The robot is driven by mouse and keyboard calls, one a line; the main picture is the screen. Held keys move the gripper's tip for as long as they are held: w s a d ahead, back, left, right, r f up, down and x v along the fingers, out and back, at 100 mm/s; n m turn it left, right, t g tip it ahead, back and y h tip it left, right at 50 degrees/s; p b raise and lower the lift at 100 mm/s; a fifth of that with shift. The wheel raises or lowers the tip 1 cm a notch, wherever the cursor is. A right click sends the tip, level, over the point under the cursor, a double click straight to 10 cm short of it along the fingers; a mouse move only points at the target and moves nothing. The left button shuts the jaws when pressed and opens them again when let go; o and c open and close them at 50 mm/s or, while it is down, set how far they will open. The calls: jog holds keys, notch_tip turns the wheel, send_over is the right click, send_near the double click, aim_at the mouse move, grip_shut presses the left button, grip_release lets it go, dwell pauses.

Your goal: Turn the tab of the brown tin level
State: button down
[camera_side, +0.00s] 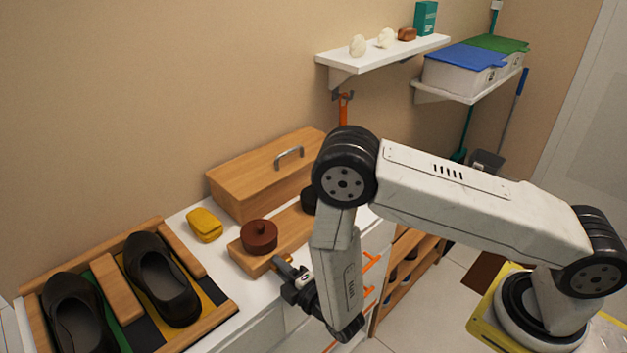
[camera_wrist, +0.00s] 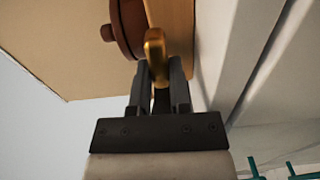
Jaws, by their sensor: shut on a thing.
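The brown tin (camera_side: 259,236), round with a knobbed lid, sits on the near end of a wooden block (camera_side: 277,243). In the wrist view the tin (camera_wrist: 127,22) is seen side-on at the top, its knob to the left. A brass-coloured tab (camera_wrist: 155,45) stands out beside it toward my gripper. My gripper (camera_wrist: 157,75) is shut on the tab's near end, one dark finger on each side. In the side view my gripper (camera_side: 283,263) is at the front of the tin and block. The tab's exact tilt cannot be told.
A dark tin (camera_side: 309,200) stands farther along the block, partly behind my arm. A yellow cloth or sponge (camera_side: 205,225) lies to the left, and a wooden box (camera_side: 262,175) with a handle stands behind. Black shoes (camera_side: 162,280) fill a tray at the left.

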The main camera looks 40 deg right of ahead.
jog(key=shift+n, duration=0.3)
jog(key=c, duration=0.6)
grip_release()
jog(key=shift+o, duration=0.2)
jog(key=s, duration=0.8)
jog(key=shift+w, duration=0.2)
